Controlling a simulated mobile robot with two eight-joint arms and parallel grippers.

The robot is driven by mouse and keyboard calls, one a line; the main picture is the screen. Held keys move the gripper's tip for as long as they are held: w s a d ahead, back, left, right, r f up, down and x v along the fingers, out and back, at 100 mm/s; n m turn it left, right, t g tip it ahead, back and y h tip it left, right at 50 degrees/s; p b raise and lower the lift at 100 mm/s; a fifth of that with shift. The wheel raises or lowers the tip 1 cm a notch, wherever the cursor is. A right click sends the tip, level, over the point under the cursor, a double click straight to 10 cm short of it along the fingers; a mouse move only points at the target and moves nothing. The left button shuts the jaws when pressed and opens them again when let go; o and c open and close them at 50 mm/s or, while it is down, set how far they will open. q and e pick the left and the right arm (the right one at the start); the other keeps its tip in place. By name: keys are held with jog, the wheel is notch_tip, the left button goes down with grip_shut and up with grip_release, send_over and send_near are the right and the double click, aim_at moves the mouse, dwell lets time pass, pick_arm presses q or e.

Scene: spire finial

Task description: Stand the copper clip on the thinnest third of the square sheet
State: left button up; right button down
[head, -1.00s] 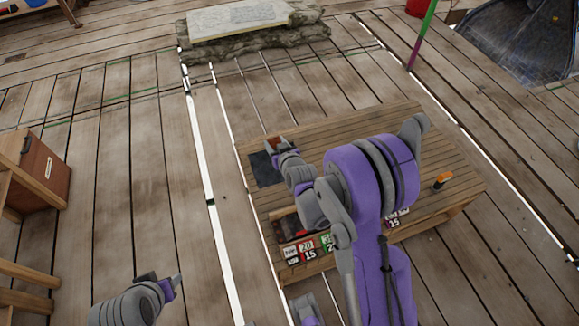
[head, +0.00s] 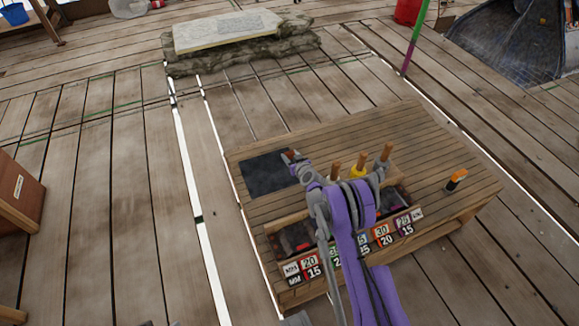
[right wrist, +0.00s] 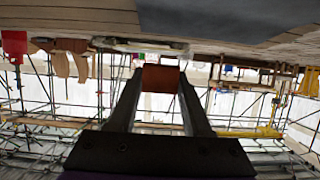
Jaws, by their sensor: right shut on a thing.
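The square sheet (head: 262,178) is dark grey and lies flat at the left end of the low wooden bench. It also shows at the top of the right wrist view (right wrist: 215,18). Its thickness differences cannot be made out. My right gripper (head: 293,160) is at the sheet's right far corner. It is shut on the copper clip, a reddish-brown block between the two fingertips in the right wrist view (right wrist: 160,78). In the head view the clip is tiny and partly hidden. I cannot tell whether it touches the sheet. My left gripper is not in view.
The wooden bench (head: 400,130) has a front tray with numbered labels (head: 312,267), partly behind my right arm. Several wooden handles (head: 387,152) stand beside my arm. An orange-and-black tool (head: 456,180) stands at the right. The bench's far middle is clear.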

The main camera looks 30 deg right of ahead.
jog(key=shift+f+b, duration=0.5)
jog(key=shift+f, duration=1.9)
jog(key=shift+f, duration=0.1)
jog(key=shift+f+b, duration=0.3)
jog(key=shift+f, duration=0.1)
jog(key=shift+s+a, duration=0.1)
jog(key=shift+c, duration=1.7)
grip_release()
jog(key=shift+f, duration=0.1)
jog(key=shift+a, duration=0.1)
